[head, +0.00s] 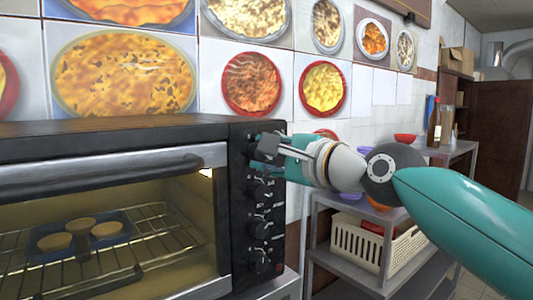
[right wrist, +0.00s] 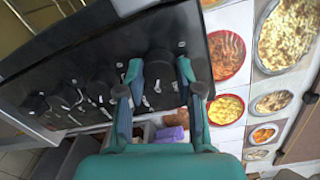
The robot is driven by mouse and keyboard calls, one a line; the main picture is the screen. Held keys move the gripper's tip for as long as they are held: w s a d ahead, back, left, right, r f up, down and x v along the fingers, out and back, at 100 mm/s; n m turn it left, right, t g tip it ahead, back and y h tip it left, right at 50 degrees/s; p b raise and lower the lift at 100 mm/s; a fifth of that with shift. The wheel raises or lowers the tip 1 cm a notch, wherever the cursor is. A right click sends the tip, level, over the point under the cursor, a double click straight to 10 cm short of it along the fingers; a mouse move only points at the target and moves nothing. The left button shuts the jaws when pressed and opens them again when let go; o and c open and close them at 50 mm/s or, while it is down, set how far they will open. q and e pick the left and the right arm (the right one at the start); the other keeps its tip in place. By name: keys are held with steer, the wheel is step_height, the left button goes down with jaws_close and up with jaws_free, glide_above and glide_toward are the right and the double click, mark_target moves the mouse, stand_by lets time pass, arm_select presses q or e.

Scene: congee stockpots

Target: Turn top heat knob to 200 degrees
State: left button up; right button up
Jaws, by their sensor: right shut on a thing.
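A black toaster oven (head: 110,135) stands at the left of the head view, with a column of black knobs on its right-hand control panel (head: 240,150). My right gripper (head: 270,150) is at the top of that panel and partly covers the top heat knob there. In the right wrist view, the top heat knob (right wrist: 160,70) sits between the two fingers of my right gripper (right wrist: 159,72), which is shut on it. The knob's pointer and the degree marks are too small to read. My left gripper is in neither view.
The other knobs (head: 258,229) run down the panel below. Behind the lit oven glass, a blue tray (head: 70,250) with several round items rests on a wire rack (head: 165,240). A metal shelf (head: 345,275) with a cream basket (head: 370,250) stands to the right.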

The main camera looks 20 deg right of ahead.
steer(key=shift+f, duration=0.25)
steer(key=o, duration=1.2)
steer(key=shift+w+d, duration=0.1)
steer(key=shift+d, duration=0.05)
steer(key=shift+c, duration=0.2)
steer(key=shift+r, duration=0.1)
steer(key=v, duration=1.2)
